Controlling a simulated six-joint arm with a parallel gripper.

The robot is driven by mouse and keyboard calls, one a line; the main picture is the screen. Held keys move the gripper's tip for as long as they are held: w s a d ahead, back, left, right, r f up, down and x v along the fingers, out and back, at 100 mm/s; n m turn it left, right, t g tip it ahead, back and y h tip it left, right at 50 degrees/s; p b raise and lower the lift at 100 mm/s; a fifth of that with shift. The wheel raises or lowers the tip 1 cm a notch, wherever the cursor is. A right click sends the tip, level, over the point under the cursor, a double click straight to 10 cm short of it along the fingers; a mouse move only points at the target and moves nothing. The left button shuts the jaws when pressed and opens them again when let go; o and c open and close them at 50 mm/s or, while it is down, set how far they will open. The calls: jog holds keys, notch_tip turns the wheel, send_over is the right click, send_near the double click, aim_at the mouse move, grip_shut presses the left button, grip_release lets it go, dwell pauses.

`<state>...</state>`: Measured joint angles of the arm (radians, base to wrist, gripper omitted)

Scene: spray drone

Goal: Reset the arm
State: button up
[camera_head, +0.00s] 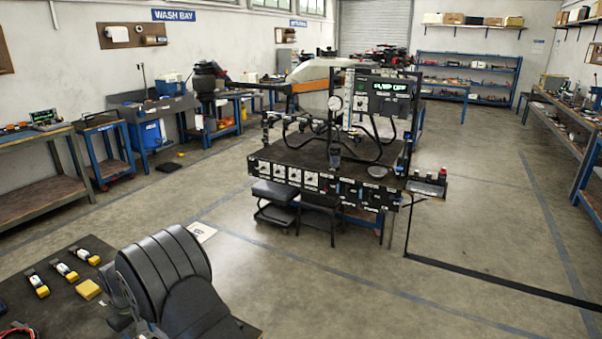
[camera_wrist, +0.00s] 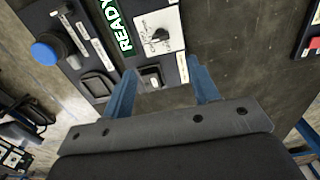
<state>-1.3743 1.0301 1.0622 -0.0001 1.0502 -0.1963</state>
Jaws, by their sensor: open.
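My gripper (camera_wrist: 162,70) shows in the wrist view as two blue fingers spread apart, with nothing clearly held between them. Beyond the fingertips is a dark control panel with a green READY display (camera_wrist: 118,27), a white plate with a dark switch (camera_wrist: 163,38) and a blue round knob (camera_wrist: 45,50). A small grey-framed switch (camera_wrist: 151,76) shows beside the left finger; whether they touch cannot be told. In the head view my dark arm fills the lower left, and my gripper is not visible there.
A dark table (camera_head: 60,300) at the lower left carries several yellow-ended parts and a yellow block (camera_head: 87,289). A test bench (camera_head: 325,165) with gauge, hoses and a PUMP OFF display (camera_head: 391,87) stands mid-room, with stools (camera_head: 275,195) before it.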

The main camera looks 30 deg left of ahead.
notch_tip(320, 180, down, 13)
jog(key=shift+f, duration=0.1)
jog(key=shift+n, duration=0.8)
jog(key=n, duration=0.7)
jog(key=shift+w+a+r, duration=0.1)
jog(key=shift+w+r, duration=0.05)
jog(key=shift+r, duration=3.1)
